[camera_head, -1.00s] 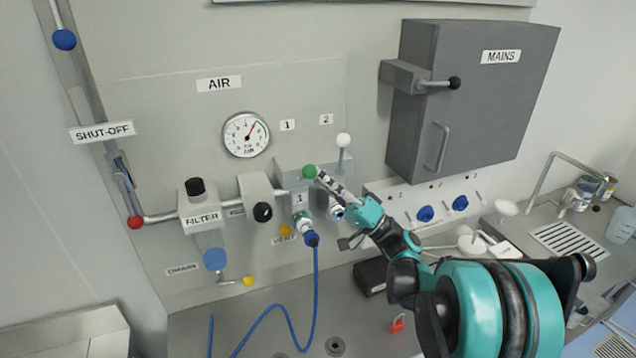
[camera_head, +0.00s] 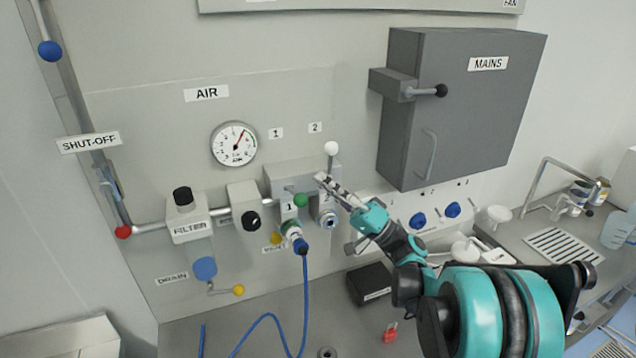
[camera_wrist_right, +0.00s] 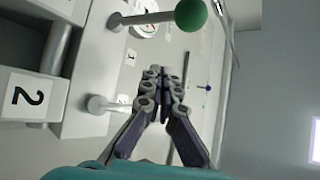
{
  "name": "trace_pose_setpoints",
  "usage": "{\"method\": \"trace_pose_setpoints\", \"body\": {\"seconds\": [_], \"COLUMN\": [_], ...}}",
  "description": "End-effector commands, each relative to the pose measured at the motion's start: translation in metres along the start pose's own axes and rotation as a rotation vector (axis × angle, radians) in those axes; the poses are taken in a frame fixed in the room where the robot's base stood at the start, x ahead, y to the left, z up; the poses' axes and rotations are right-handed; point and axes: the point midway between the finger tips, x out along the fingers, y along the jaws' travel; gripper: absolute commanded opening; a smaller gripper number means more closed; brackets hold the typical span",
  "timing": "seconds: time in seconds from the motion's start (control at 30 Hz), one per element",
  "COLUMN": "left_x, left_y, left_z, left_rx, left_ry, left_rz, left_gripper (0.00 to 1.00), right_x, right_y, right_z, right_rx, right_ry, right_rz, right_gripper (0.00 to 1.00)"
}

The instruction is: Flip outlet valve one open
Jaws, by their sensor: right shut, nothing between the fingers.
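Outlet valve one's lever ends in a green ball knob (camera_head: 301,200), beside the label "1" on the grey outlet block (camera_head: 283,178). The knob is large near the top of the wrist view (camera_wrist_right: 191,15), on a pale rod. Outlet two's lever with a white ball knob (camera_head: 331,148) stands upright. My right gripper (camera_head: 320,180) is shut and empty, with its tips up and to the right of the green knob, below the white one. In the wrist view its fingers (camera_wrist_right: 161,75) are together, apart from the green knob. My left gripper is out of view.
A blue hose (camera_head: 304,290) hangs from outlet one's coupling. A pressure gauge (camera_head: 233,144) is above left, and the filter (camera_head: 188,222) is left. The grey MAINS box (camera_head: 455,110) juts out at right. A black box (camera_head: 369,284) and red padlock (camera_head: 390,332) lie on the bench.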

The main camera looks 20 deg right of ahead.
Motion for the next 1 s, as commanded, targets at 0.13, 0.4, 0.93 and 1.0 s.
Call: {"method": "trace_pose_setpoints", "body": {"seconds": [0.13,0.4,0.93,1.0], "left_x": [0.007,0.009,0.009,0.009], "left_y": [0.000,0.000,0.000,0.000], "left_z": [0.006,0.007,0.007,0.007], "left_rx": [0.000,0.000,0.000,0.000], "left_ry": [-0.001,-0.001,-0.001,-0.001], "left_rz": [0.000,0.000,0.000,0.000], "left_gripper": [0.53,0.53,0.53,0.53], "right_x": [-0.036,-0.071,-0.076,-0.076], "right_y": [0.018,0.032,0.034,0.034], "right_z": [-0.002,-0.004,-0.004,-0.004], "right_rx": [-0.002,0.000,0.001,0.001], "right_ry": [0.003,0.002,0.001,0.001], "right_rz": [0.002,0.001,0.000,0.000], "right_gripper": [0.00,0.00,0.00,0.00]}}
